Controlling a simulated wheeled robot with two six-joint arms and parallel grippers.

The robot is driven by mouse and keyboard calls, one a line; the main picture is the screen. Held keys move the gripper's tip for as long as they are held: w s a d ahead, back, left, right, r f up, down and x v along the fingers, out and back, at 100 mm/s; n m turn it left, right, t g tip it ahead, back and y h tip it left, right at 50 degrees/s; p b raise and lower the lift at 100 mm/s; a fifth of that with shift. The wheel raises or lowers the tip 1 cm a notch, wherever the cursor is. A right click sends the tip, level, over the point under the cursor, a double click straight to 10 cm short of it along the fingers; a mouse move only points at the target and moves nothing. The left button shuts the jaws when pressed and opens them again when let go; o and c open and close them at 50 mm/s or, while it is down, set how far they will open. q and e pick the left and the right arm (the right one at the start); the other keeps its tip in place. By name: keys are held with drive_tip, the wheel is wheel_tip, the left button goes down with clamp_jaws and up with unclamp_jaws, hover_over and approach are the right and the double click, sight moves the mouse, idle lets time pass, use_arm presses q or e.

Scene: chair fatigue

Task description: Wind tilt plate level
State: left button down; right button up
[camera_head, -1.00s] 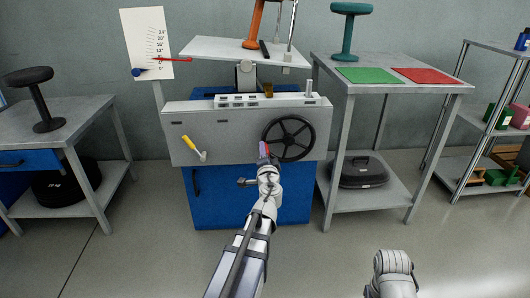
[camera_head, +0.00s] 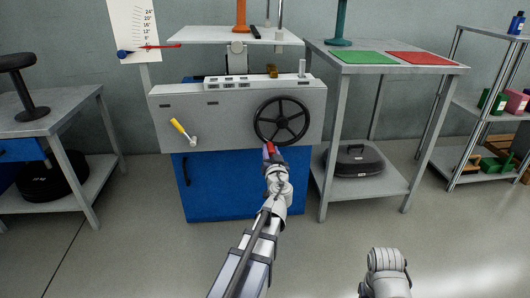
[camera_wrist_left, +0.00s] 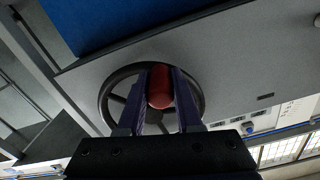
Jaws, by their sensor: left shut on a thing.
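The tilt plate (camera_head: 225,36) is a pale board on top of the grey machine (camera_head: 225,125); it looks close to level. A black spoked handwheel (camera_head: 282,121) sits on the machine's front, at right. My left gripper (camera_head: 269,150) is at the wheel's lower left rim, shut on its red crank knob (camera_wrist_left: 160,87). In the left wrist view the two fingers (camera_wrist_left: 160,100) flank the knob, with the wheel behind. A scale board (camera_head: 135,30) at upper left has a red pointer (camera_head: 160,46) and a blue end.
An orange post (camera_head: 240,14) stands on the plate. A yellow-handled lever (camera_head: 181,128) is at the machine's left front. A side table (camera_head: 330,61) with green (camera_head: 367,56) and red (camera_head: 419,58) mats stands right. Another table (camera_head: 50,112) stands left. Floor in front is clear.

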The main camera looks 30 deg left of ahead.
use_arm(q)
drive_tip(key=shift+w+d+f+n+b, duration=0.2)
drive_tip(key=shift+w+d+n, duration=0.35)
drive_tip(key=shift+n, duration=0.4)
drive_tip(key=shift+w+d+f+n+b, duration=0.2)
drive_tip(key=shift+w+d+n, duration=0.2)
drive_tip(key=shift+d+n, duration=0.5)
drive_tip(key=shift+w+d+f+n+b, duration=0.15)
drive_tip(key=shift+w+d+n, duration=0.35)
drive_tip(key=shift+n, duration=0.55)
drive_tip(key=c, duration=0.6)
unclamp_jaws()
drive_tip(key=shift+s, duration=0.1)
approach(282, 146)
drive_tip(key=shift+v, duration=1.15)
drive_tip(key=shift+d, duration=0.1)
